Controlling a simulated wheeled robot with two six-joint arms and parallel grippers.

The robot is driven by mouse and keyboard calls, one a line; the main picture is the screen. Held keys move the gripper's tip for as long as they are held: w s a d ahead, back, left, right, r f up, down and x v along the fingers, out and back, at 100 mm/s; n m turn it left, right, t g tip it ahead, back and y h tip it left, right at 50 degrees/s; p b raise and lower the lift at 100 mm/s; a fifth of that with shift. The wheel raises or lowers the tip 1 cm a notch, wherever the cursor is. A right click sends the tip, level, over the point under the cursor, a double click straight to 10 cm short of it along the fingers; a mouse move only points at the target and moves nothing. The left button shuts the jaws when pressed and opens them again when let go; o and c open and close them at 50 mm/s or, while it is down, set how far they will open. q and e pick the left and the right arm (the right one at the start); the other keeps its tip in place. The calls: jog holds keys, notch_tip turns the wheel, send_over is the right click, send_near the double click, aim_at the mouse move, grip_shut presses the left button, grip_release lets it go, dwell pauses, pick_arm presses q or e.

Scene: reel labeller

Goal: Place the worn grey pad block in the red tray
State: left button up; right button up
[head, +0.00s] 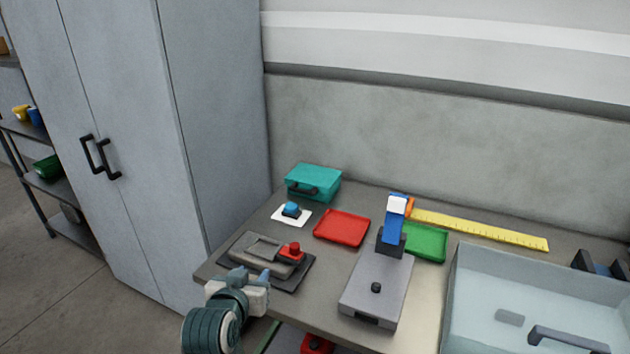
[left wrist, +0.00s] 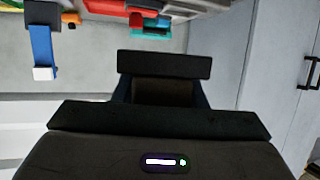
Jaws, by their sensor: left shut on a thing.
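The red tray (head: 341,228) lies flat and empty on the bench, left of the green tray (head: 425,243). My left gripper (head: 264,278) is at the bench's front left edge, in front of the dark base with the grey device, apart from the red tray. In the left wrist view its jaws (left wrist: 165,92) are shut on a dark grey-brown block, which I take to be the worn grey pad block (left wrist: 165,93). The jaws hide most of it, and in the head view I cannot make it out. My right gripper is not in view.
A grey device with a red knob (head: 292,251) stands close behind my left gripper. A teal case (head: 313,182), a blue button (head: 291,209), a grey machine with a blue post (head: 377,287), a yellow ruler (head: 480,229) and a clear-topped box (head: 453,300) share the bench.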

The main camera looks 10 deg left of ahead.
pick_arm(q)
jog(key=w+d+f+m+h+p, duration=0.2)
jog(key=w+f+m+h+p, duration=0.1)
jog(key=w+p, duration=0.5)
notch_tip(320, 180, down, 2)
jog(key=shift+w+f+g+h, duration=0.25)
jog(key=shift+w+g+h, duration=0.05)
jog(key=shift+w+h, duration=0.2)
